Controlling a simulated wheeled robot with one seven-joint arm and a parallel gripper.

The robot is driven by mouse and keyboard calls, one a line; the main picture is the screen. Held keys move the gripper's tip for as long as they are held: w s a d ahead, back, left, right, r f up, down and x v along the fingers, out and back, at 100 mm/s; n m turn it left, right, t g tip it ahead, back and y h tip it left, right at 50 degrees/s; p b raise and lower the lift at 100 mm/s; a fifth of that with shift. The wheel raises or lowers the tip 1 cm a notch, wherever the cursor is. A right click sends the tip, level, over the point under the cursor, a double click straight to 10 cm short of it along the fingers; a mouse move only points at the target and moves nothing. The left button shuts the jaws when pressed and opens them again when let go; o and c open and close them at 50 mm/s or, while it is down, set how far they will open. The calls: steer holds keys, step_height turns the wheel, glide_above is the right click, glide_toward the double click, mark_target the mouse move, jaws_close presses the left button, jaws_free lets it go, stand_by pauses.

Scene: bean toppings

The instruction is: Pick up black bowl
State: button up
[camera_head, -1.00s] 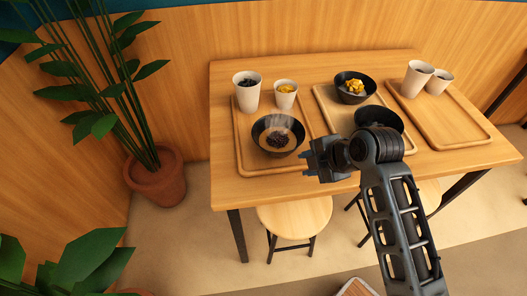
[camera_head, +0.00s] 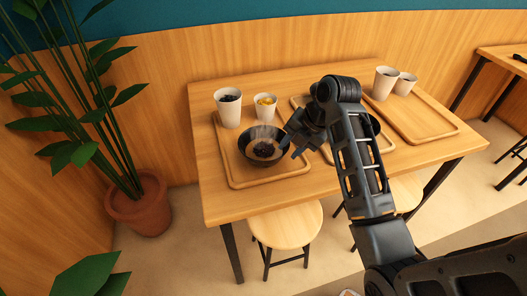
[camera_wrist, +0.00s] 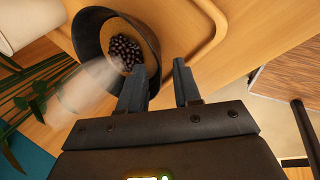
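A steaming black bowl (camera_head: 254,163) with brown liquid and dark beans sits on the left wooden tray (camera_head: 236,181). In the wrist view the bowl (camera_wrist: 88,42) is at upper left, seen from above its right side. My gripper (camera_head: 292,145) is at the bowl's right rim. In the wrist view its two fingers (camera_wrist: 160,75) are apart with nothing clasped. The left finger overlaps the bowl's near rim, and the right finger is outside the bowl. I cannot tell whether either finger touches it. Another black bowl (camera_head: 374,126) on the middle tray is mostly hidden behind my arm.
Two white cups, one with dark beans (camera_head: 228,108) and one with yellow topping (camera_head: 265,109), stand behind the bowl. Two more cups (camera_head: 385,83) stand on the right tray (camera_head: 420,122), whose front is bare. A stool (camera_head: 286,226) stands below the table edge.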

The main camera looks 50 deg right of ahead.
mark_target(286, 151)
steer(key=x, duration=0.3)
steer(key=shift+w+f, duration=0.15)
jaws_close()
stand_by(0.4)
